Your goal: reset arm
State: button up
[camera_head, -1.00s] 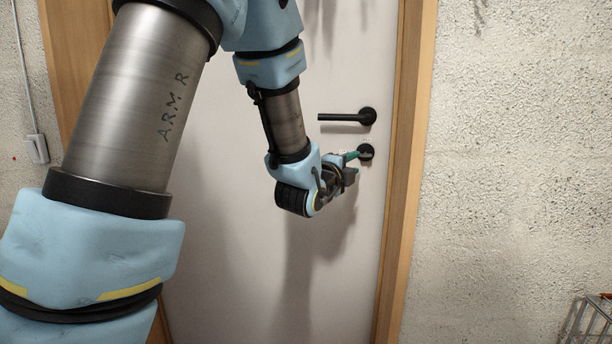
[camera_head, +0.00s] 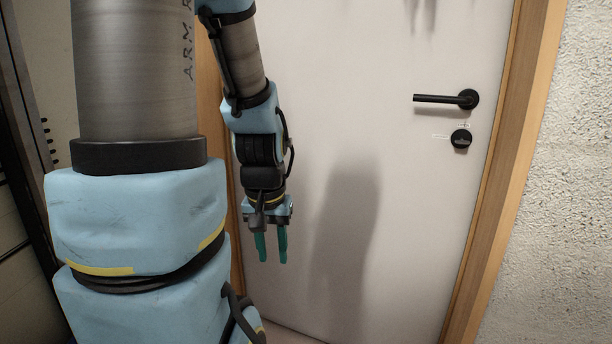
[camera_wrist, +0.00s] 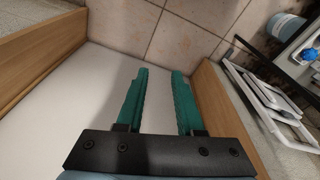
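My gripper (camera_head: 271,246) hangs pointing down in the head view, left of the door's middle and well apart from the lock. Its two green fingers are spread with a gap between them and nothing in it. In the wrist view my gripper (camera_wrist: 158,82) is also open and empty, with tiled floor beyond the fingertips. The white door (camera_head: 400,200) stands in front of me, with a black lever handle (camera_head: 446,99) and a round black lock knob (camera_head: 461,139) below it on the right. The door looks shut.
A wooden door frame (camera_head: 500,180) borders the door, with a rough pale wall (camera_head: 550,200) to the right. In the wrist view, a white rack-like object (camera_wrist: 268,105) stands at the right, beyond the frame. The tiled floor (camera_wrist: 185,45) between looks clear.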

notch_tip(320, 180, up, 17)
jog(key=p, duration=1.7)
jog(key=shift+s, duration=0.25)
jog(key=shift+o, duration=0.5)
jog(key=shift+a+r+p, duration=0.1)
jog(key=shift+r+p, duration=0.15)
jog(key=shift+p, duration=0.05)
jog(key=shift+o, duration=0.9)
jog(key=shift+f, duration=0.1)
jog(key=shift+c, duration=0.3)
